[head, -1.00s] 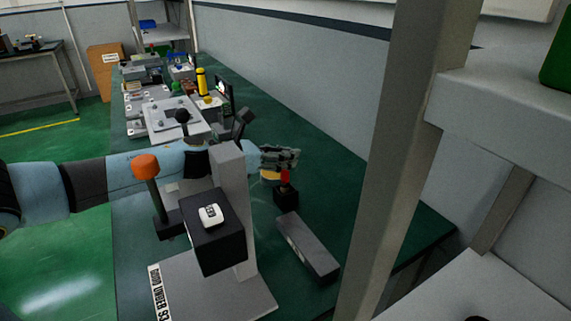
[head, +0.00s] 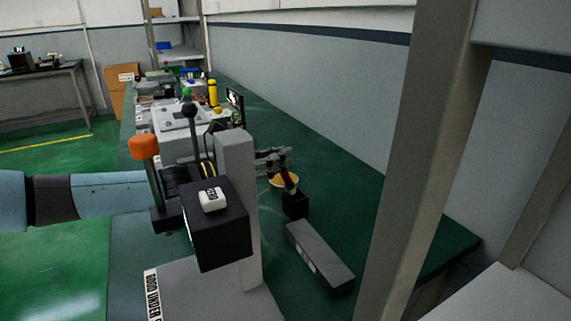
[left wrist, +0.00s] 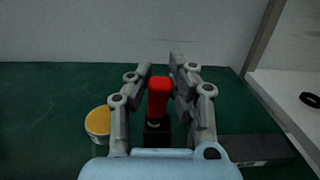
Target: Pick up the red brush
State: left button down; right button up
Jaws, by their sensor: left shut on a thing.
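The red brush (left wrist: 158,92) has a red handle that stands upright between the two fingers of my left gripper (left wrist: 160,82) in the left wrist view. Its lower end goes down to a small black block (left wrist: 157,133); whether it has lifted clear of the block I cannot tell. The left gripper is shut on the brush handle. My right gripper is in neither view.
A yellow-topped round tin (left wrist: 98,122) is left of the gripper. A long grey block (head: 319,256) lies on the green table. A grey stand with a black box (head: 217,238) and an orange-knobbed lever (head: 145,146) are close to the arm. A grey post (head: 424,150) rises at right.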

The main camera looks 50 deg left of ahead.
pick_arm(q)
jog(key=s+a+r+g+p, duration=0.2)
jog(key=s+p, duration=0.4)
jog(key=s, duration=0.4)
jog(key=s+a+r+g+y+p, duration=0.1)
jog(key=s+a+r+g+p, duration=0.1)
jog(key=s+p, duration=0.5)
jog(key=v, duration=0.5)
jog(key=shift+a+f, duration=0.25)
jog(key=shift+a, duration=0.1)
jog(key=shift+w, duration=0.1)
dwell(0.7)
